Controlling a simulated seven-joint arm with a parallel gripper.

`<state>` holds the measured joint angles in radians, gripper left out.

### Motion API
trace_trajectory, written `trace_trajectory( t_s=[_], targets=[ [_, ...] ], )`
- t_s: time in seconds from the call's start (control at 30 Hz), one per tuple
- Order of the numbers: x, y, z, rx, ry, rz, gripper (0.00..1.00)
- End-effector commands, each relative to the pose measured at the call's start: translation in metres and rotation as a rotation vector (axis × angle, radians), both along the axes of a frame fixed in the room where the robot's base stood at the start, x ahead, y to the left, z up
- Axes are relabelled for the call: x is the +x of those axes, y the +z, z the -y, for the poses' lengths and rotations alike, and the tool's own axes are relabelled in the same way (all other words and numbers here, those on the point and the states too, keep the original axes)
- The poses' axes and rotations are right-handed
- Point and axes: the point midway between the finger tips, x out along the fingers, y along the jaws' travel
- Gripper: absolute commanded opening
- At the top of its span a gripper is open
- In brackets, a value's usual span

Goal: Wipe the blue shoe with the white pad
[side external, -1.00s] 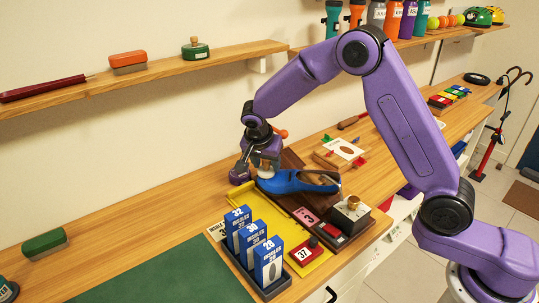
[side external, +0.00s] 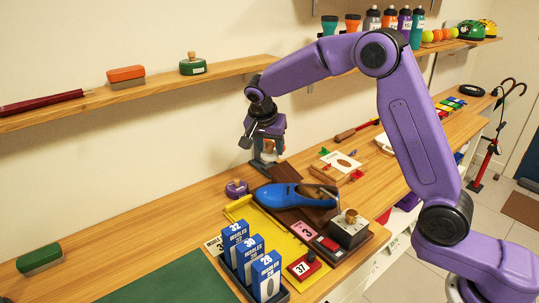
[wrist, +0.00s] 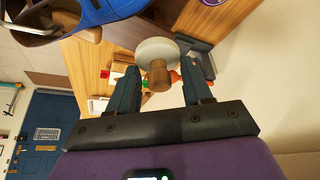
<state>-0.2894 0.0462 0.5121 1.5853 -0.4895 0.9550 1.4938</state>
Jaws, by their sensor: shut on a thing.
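The blue shoe (side external: 285,195) lies on the brown board on the bench, its toe towards the left. Part of it also shows at the top left of the wrist view (wrist: 95,12). My gripper (side external: 268,154) is up behind the shoe, apart from it. In the wrist view, the round white pad (wrist: 155,49) with its wooden knob is between my fingers. My gripper is shut on the pad, though the contact itself is hard to see. In the side view the pad is small and partly hidden by the fingers.
A purple item (side external: 237,189) sits left of the shoe. A yellow tray (side external: 278,235), blue insole boxes (side external: 250,252) and a grey block with a knob (side external: 348,230) stand in front. A grey stand (wrist: 205,62) is close behind the pad.

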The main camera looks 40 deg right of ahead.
Motion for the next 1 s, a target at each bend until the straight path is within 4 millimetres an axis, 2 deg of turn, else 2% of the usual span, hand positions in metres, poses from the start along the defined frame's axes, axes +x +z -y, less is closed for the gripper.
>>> trace_trajectory(
  t_s=[0.1,0.3,0.83,1.0],
  targets=[
    [0.001,0.011,0.000,0.001,-0.001,0.003,0.21],
    [0.000,0.022,0.000,0.000,0.000,0.002,0.21],
    [0.000,0.021,-0.001,0.000,0.006,0.001,0.21],
    [-0.003,0.010,-0.019,0.001,0.145,-0.008,0.21]
  ],
)
